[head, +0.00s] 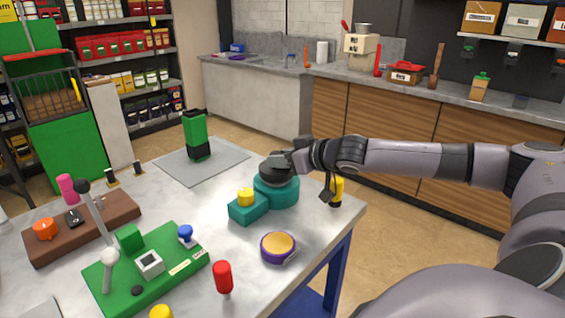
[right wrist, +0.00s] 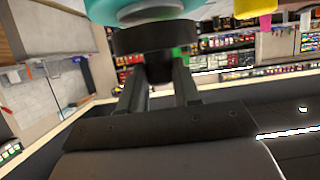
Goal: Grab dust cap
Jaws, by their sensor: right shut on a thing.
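The black dust cap (head: 278,170) is at the top of the round teal pump body (head: 277,192) near the table's right side. My right gripper (head: 301,158) reaches in from the right and is shut on the cap. In the right wrist view, the two fingers (right wrist: 159,80) close on the knob of the dark round cap (right wrist: 157,38), with the teal body (right wrist: 140,10) right beyond it. I cannot tell whether the cap still touches the body. My left gripper is not in view.
A teal block with a yellow cap (head: 245,196) adjoins the pump body. A purple-rimmed orange disc (head: 278,247), a red-handled tool (head: 223,277) and a green fixture board (head: 145,265) are nearer. A grey mat (head: 225,160) with a green-black block (head: 197,135) lies behind.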

